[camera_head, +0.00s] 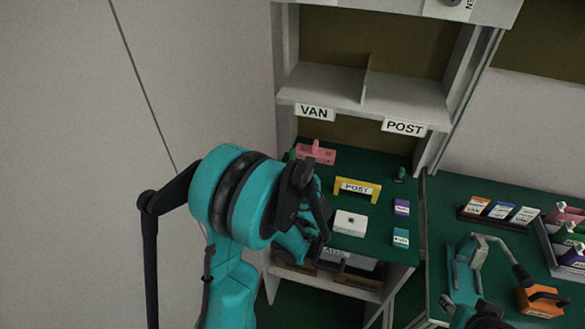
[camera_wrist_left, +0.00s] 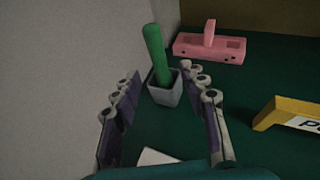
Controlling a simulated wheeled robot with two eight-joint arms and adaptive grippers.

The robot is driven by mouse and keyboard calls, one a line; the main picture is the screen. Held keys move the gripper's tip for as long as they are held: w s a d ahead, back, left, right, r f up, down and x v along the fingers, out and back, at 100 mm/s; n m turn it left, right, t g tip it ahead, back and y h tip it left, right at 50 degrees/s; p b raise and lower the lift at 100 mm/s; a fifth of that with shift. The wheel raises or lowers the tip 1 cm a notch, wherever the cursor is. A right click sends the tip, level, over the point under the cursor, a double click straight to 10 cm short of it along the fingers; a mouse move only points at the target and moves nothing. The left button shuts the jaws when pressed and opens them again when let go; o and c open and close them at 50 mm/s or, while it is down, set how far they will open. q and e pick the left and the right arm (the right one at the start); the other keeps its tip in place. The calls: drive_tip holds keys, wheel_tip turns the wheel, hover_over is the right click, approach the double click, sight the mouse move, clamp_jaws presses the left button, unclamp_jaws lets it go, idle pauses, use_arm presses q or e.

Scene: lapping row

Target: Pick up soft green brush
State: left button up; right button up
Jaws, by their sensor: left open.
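The soft green brush (camera_wrist_left: 155,50) stands, slightly tilted, handle up in a small grey pot (camera_wrist_left: 165,92) in the left wrist view; its lower end is hidden inside the pot. In the head view only a bit of green (camera_head: 292,155) shows past my left arm. My left gripper (camera_wrist_left: 160,82) is open and empty, its fingers pointing at the pot, one on each side of it in the picture. I cannot tell how far short of the pot the fingertips are. In the head view my left gripper (camera_head: 314,205) is over the left side of the green bench.
A pink block with a handle (camera_wrist_left: 208,49) stands just right of the pot. A wall is close on the left; VAN and POST shelves rise behind.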

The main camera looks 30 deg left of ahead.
sight(293, 161)
use_arm(q)
drive_tip(key=b+x, duration=0.1)
drive_tip(key=x, duration=0.2)
drive_tip(key=b+x, duration=0.1)
drive_tip(key=x, duration=0.2)
drive_tip(key=shift+w+a+r, duration=0.1)
drive_tip(key=shift+w+a, duration=0.2)
drive_tip(key=shift+d+r, duration=0.1)
drive_tip(key=shift+c, duration=0.9)
clamp_jaws()
